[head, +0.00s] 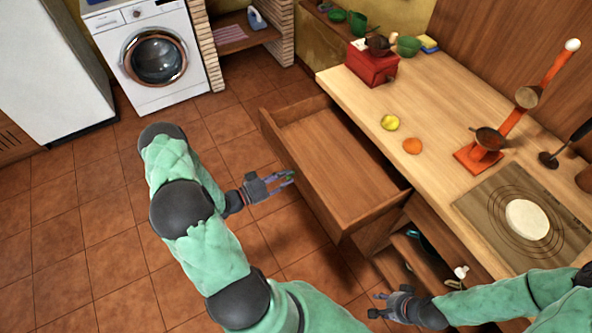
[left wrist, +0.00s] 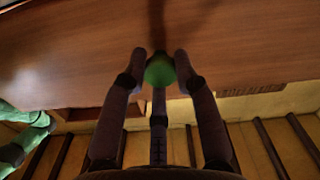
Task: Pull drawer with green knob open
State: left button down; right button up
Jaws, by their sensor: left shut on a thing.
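The wooden drawer (head: 335,165) stands pulled far out from the counter in the head view, and its empty inside shows. Its green knob (left wrist: 160,70) is in the middle of the left wrist view, against the brown drawer front (left wrist: 75,60). My left gripper (head: 288,179) is at the drawer's front face, and its fingers are shut around the knob. In the head view the fingers mostly cover the knob. My right gripper (head: 376,305) is empty, with its fingers apart, below the drawer's near corner.
The counter (head: 400,95) holds a red grinder (head: 371,65), a yellow lemon (head: 390,122), an orange fruit (head: 412,146), an orange stand (head: 480,157) and dough (head: 526,220). Another open compartment (head: 415,258) is below, near my right gripper. The tiled floor left of the drawer is clear.

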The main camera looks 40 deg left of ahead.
pick_arm(q)
jog(key=shift+s+a+f, duration=0.1)
jog(key=shift+s+a, duration=0.15)
jog(key=shift+s, duration=0.45)
jog(key=c, duration=1)
grip_release()
jog(key=shift+o, duration=0.2)
jog(key=v, duration=1.2)
jog(key=shift+s+a, duration=0.1)
jog(key=shift+a, duration=0.05)
